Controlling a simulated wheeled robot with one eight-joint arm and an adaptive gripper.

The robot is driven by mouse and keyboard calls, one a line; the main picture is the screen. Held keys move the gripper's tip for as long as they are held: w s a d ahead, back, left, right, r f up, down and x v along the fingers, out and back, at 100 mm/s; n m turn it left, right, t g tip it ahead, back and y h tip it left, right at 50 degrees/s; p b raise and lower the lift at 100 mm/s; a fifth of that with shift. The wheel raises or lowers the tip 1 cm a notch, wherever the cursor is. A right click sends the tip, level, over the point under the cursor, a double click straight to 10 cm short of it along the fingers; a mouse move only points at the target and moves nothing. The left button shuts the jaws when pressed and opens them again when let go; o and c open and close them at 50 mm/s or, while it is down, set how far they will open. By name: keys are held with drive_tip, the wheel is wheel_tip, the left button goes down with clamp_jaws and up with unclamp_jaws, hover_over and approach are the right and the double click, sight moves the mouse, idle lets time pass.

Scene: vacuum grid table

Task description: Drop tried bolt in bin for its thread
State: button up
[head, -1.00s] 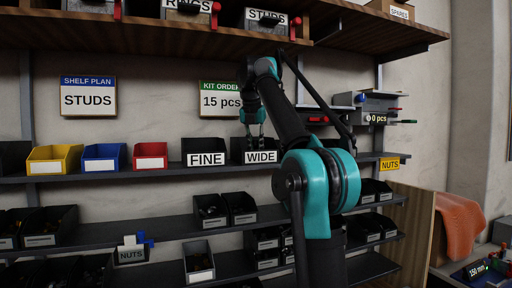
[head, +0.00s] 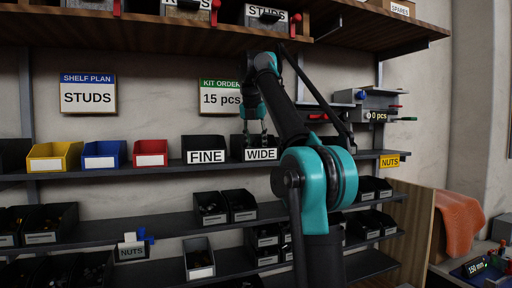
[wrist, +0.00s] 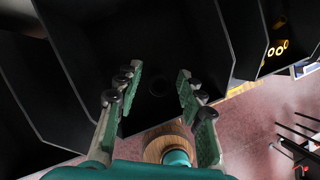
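My gripper (head: 257,143) is over the black bin labelled WIDE (head: 261,155), with its fingertips at the bin's mouth. The black bin labelled FINE (head: 206,157) stands just left of it on the same shelf. In the wrist view my gripper (wrist: 158,95) has its two green-padded fingers wide apart, with nothing between them. Below them is the dark inside of a bin (wrist: 150,40). A faint dark round shape (wrist: 159,86) shows between the fingers; I cannot tell whether it is the bolt. No bolt is clearly visible.
Yellow (head: 54,157), blue (head: 105,155) and red (head: 150,154) bins stand left on the shelf. A wooden shelf (head: 180,28) overhangs above. Signs read STUDS (head: 88,97) and KIT ORDER (head: 220,95). Bins with dark contents fill the lower shelves.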

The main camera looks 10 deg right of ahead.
drive_tip(key=s+a+r, duration=0.2)
drive_tip(key=s, duration=0.4)
drive_tip(key=s+a+r, duration=0.2)
drive_tip(key=s+a, duration=0.1)
drive_tip(key=s, duration=0.4)
drive_tip(key=shift+a+r, duration=0.15)
drive_tip(key=shift+r, duration=0.15)
idle(0.5)
